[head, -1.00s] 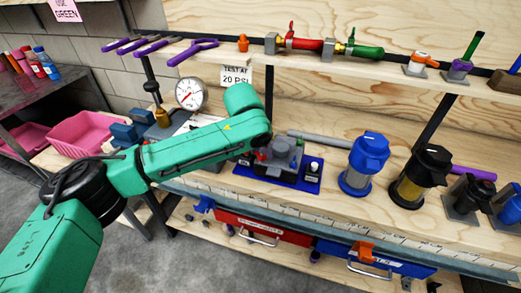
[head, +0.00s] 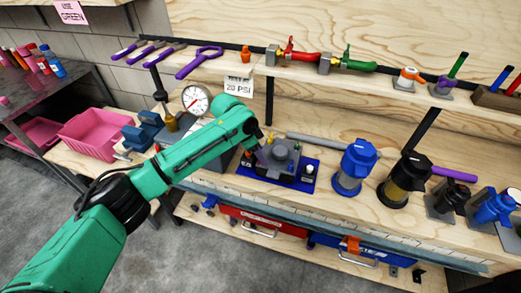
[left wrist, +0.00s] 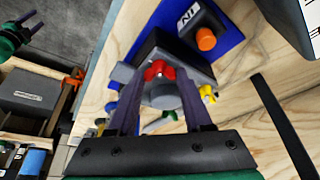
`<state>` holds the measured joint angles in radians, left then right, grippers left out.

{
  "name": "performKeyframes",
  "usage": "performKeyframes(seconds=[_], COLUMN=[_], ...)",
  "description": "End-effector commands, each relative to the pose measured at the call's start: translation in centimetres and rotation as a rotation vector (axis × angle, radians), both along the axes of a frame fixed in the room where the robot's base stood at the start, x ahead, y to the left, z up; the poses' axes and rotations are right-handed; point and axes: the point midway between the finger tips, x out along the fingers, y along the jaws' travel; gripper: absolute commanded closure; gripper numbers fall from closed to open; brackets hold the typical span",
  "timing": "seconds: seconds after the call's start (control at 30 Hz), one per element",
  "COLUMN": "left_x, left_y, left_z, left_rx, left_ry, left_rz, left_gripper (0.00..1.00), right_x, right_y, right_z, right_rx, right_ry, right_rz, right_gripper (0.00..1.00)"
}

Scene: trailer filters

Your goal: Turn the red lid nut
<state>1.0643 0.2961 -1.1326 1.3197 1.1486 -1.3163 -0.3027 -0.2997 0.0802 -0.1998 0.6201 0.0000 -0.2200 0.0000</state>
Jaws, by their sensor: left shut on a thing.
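The red lid nut (left wrist: 159,71) shows in the left wrist view, on top of a grey housing (left wrist: 178,58). The housing (head: 284,152) stands on a blue mat (head: 305,182) on the bench in the head view, where the nut is hidden. My left gripper (left wrist: 160,72) has its two dark purple fingers on either side of the nut and is shut on it. In the head view the left gripper (head: 262,156) reaches the left side of the housing, partly hidden by my green wrist.
A blue filter (head: 355,166) and a black filter (head: 403,178) stand right of the mat. A pressure gauge (head: 196,99) and a pink bin (head: 92,134) are to the left. A shelf with fittings runs above. An orange knob (left wrist: 206,39) sits near the housing.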

Motion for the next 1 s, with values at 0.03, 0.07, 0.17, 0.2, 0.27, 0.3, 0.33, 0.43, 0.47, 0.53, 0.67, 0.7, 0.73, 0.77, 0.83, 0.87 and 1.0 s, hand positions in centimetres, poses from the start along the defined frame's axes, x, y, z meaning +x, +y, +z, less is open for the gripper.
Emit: performKeyframes(seconds=[0.03,0.07,0.17,0.2,0.27,0.3,0.33,0.43,0.47,0.53,0.67,0.7,0.73,0.77,0.83,0.87,1.0], left_x=[0.0,0.1,0.1,0.2,0.2,0.2,0.2,0.3,0.3,0.3,0.4,0.4,0.4,0.4,0.4,0.4,0.4], left_y=[-0.1,-0.1,-0.1,-0.1,-0.1,-0.1,-0.1,-0.1,-0.1,-0.1,-0.2,-0.1,-0.1,-0.1,-0.1,-0.1,-0.1], left_z=[0.1,0.0,-0.1,-0.1,-0.2,-0.3,-0.3,-0.4,-0.4,-0.4,-0.4,-0.4,-0.4,-0.3,-0.2,-0.2,-0.1], left_rx=[-0.003,-0.003,-0.004,-0.003,-0.005,-0.005,-0.004,-0.004,-0.003,-0.004,-0.004,-0.002,-0.003,-0.003,-0.003,-0.002,-0.002], left_ry=[0.001,0.000,0.000,-0.001,-0.001,-0.001,-0.001,-0.002,-0.002,-0.002,-0.002,-0.003,-0.002,-0.002,-0.003,-0.001,-0.002], left_rz=[-0.039,-0.069,-0.163,-0.203,-0.258,-0.297,-0.324,-0.411,-0.436,-0.490,-0.576,-0.598,-0.613,-0.627,-0.655,-0.664,-0.696], left_gripper=[1.00,1.00,1.00,1.00,1.00,1.00,1.00,1.00,1.00,1.00,1.00,1.00,1.00,1.00,1.00,1.00,1.00], right_x=[0.0,0.0,0.0,0.0,0.0,0.0,0.0,0.0,0.0,0.0,0.0,0.0,0.0,0.0,0.0,0.0,0.0], right_y=[0.0,0.0,0.0,0.0,0.0,0.0,0.0,0.0,0.1,0.1,0.1,0.1,0.1,0.1,0.1,0.1,0.1], right_z=[0.1,0.0,-0.3,-0.6,-1.0,-1.3,-1.5,-2.5,-2.7,-3.4,-4.4,-4.7,-4.9,-5.0,-5.4,-5.5,-5.8], right_rx=[0.000,0.000,0.000,0.000,0.000,0.000,0.000,0.001,0.001,0.001,0.001,0.001,0.001,0.001,0.001,0.001,0.001], right_ry=[0.000,0.000,0.000,0.000,0.000,0.000,0.000,0.000,0.000,0.000,0.000,0.000,0.000,0.000,0.000,0.000,0.000], right_rz=[0.000,0.000,0.000,0.000,0.000,0.000,0.000,0.000,0.000,0.000,0.000,0.000,0.000,0.000,0.000,0.000,0.000], right_gripper=[0.50,0.50,0.50,0.50,0.50,0.50,0.50,0.50,0.50,0.50,0.50,0.50,0.50,0.50,0.50,0.50,0.50])
